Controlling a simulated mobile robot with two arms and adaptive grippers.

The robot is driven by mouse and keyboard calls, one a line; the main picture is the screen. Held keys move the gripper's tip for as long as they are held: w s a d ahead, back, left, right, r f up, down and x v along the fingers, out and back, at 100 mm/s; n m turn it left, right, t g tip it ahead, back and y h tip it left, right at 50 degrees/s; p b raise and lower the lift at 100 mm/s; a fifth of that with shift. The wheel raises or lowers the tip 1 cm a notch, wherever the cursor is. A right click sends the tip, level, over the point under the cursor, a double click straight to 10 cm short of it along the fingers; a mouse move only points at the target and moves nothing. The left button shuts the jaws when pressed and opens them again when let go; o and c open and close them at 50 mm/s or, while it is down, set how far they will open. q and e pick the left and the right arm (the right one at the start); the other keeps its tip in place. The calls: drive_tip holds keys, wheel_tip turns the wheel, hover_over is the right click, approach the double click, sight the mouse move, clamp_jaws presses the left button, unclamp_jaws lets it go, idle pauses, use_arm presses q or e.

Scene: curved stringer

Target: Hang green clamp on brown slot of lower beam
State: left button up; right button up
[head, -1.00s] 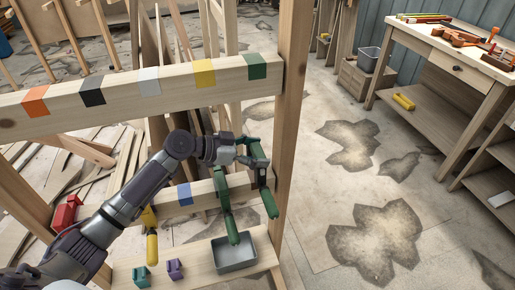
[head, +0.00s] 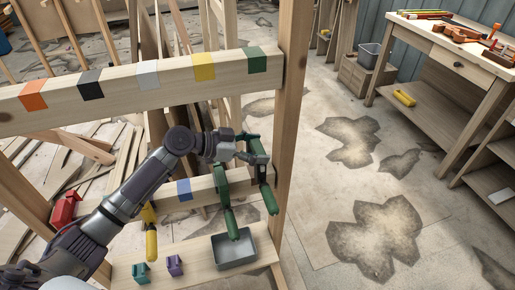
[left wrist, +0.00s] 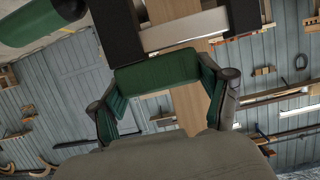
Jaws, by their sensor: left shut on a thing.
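My left gripper (head: 258,160) is shut on the green clamp (head: 268,198), at the right end of the lower beam (head: 206,185), beside the right upright. The clamp has long green handles hanging down in front of the beam. In the left wrist view, the green clamp (left wrist: 155,72) lies across between the dark fingers of my left gripper (left wrist: 165,100). I cannot tell whether the clamp touches the beam. The lower beam shows a blue mark (head: 184,190); no brown slot is visible, and my arm and the clamp cover parts of the beam. My right gripper is out of view.
The upper beam (head: 120,82) carries orange, black, white, yellow and green marks. A red clamp (head: 65,208) and a yellow clamp (head: 151,240) are at the left. Teal (head: 141,272) and purple (head: 175,265) clamps and a grey tray (head: 221,266) rest on the bottom board.

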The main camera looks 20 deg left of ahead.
use_arm(q)
drive_tip(key=shift+r+b, duration=0.15)
drive_tip(key=shift+b, duration=0.4)
idle(1.1)
drive_tip(key=shift+f+b, duration=0.95)
drive_tip(key=shift+f, duration=0.05)
drive_tip(key=shift+f, duration=0.1)
drive_tip(key=shift+f+b, duration=0.2)
drive_tip(key=shift+b, duration=0.1)
drive_tip(key=shift+f, duration=0.25)
drive_tip(key=shift+f+b, duration=0.2)
drive_tip(key=shift+b, duration=0.2)
drive_tip(key=shift+f, duration=0.15)
drive_tip(key=shift+r+p, duration=0.6)
drive_tip(key=shift+r, duration=0.95)
